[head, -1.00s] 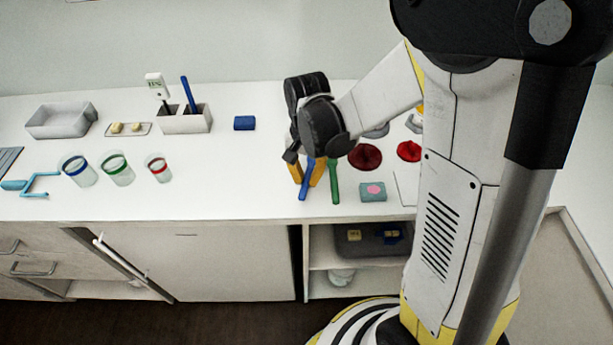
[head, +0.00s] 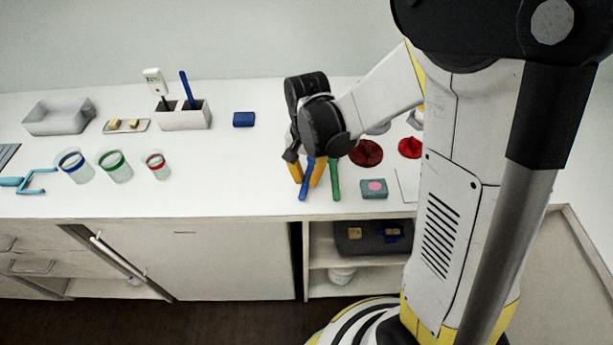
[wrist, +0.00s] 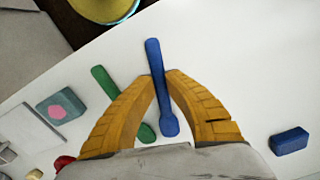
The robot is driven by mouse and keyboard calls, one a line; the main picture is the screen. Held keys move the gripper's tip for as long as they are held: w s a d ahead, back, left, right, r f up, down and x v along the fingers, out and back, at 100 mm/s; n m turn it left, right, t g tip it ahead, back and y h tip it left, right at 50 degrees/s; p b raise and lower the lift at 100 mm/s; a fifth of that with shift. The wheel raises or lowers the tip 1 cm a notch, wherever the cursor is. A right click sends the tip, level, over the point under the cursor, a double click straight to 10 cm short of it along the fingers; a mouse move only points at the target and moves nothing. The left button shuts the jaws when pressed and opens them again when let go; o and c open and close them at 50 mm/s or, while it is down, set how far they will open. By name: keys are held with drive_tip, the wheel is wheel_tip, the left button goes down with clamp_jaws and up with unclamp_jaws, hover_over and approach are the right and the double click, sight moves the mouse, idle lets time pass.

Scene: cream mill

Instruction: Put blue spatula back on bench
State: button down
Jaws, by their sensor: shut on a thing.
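The blue spatula (head: 306,184) is near the bench's front edge in the head view. My gripper (head: 307,168) is shut on it, with one yellow finger on each side of its handle. In the wrist view the blue spatula (wrist: 157,70) passes between my fingertips (wrist: 161,77), its rounded end toward the palm. Whether it touches the bench (head: 225,180) or hangs just above it, I cannot tell. A green spatula (head: 335,182) lies close beside it on the right, and in the wrist view it (wrist: 112,92) is partly behind my left finger.
A teal block with a pink patch (head: 374,189) and red dishes (head: 366,153) are to the right. A blue block (head: 244,119), a holder (head: 184,118) with a blue-handled tool, and several cups (head: 115,167) are left. Bare bench lies between the cups and my gripper.

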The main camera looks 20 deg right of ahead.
drive_tip(key=c, duration=1.4)
unclamp_jaws()
wheel_tip(320, 180, up, 12)
drive_tip(key=shift+r, duration=0.1)
